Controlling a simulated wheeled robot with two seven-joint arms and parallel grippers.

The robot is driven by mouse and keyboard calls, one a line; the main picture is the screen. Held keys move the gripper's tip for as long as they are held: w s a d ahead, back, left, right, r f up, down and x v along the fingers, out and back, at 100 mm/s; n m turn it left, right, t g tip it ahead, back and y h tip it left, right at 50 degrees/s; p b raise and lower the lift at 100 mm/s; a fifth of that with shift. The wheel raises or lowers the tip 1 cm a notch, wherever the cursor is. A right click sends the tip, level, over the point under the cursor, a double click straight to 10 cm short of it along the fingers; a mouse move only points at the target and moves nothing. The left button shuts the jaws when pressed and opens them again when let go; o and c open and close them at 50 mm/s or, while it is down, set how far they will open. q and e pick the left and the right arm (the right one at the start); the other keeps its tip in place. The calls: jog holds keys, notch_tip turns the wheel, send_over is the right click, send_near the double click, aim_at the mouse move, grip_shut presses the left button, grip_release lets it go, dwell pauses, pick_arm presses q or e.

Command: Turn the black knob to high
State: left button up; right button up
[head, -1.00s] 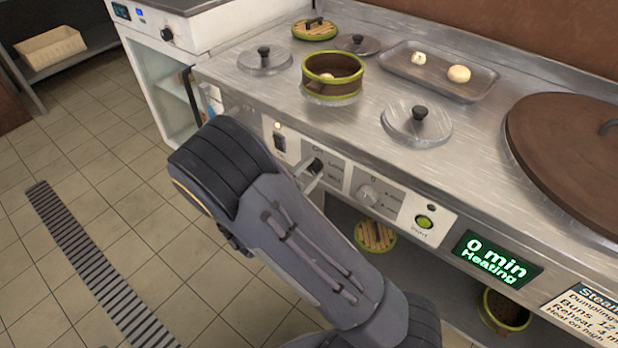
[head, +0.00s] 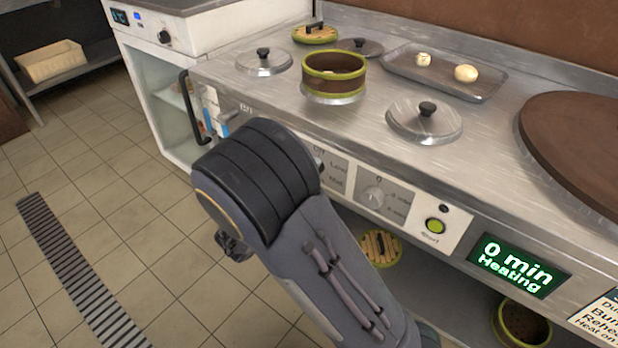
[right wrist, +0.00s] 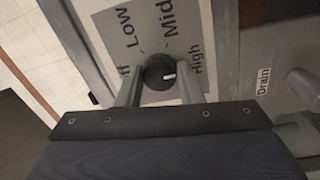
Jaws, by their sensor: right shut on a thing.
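The black knob (right wrist: 160,72) sits on a pale panel (right wrist: 110,40) marked Off, Low, Mid and High in the right wrist view. Its white mark lies on the right side of its face, toward the High label. My right gripper (right wrist: 159,88) is shut on the knob, with one finger on each side of it. In the head view my right arm covers the gripper and most of the knob. My left gripper is in neither view.
A timer dial (head: 375,195), a green button (head: 435,226) and a display (head: 519,265) reading "0 min Heating" lie right of the panel. A steamer basket (head: 334,74), a lid (head: 425,121) and a tray (head: 445,85) with buns stand on the counter. A dark handle (head: 190,105) projects at the counter's left end.

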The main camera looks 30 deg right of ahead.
dwell(0.3)
jog(key=o, duration=1)
jog(key=shift+c, duration=0.2)
jog(key=p+v, duration=0.1)
jog(key=v, duration=0.6)
jog(key=shift+s+a+p, duration=0.15)
jog(key=shift+a+p, duration=0.2)
jog(key=shift+a, duration=0.05)
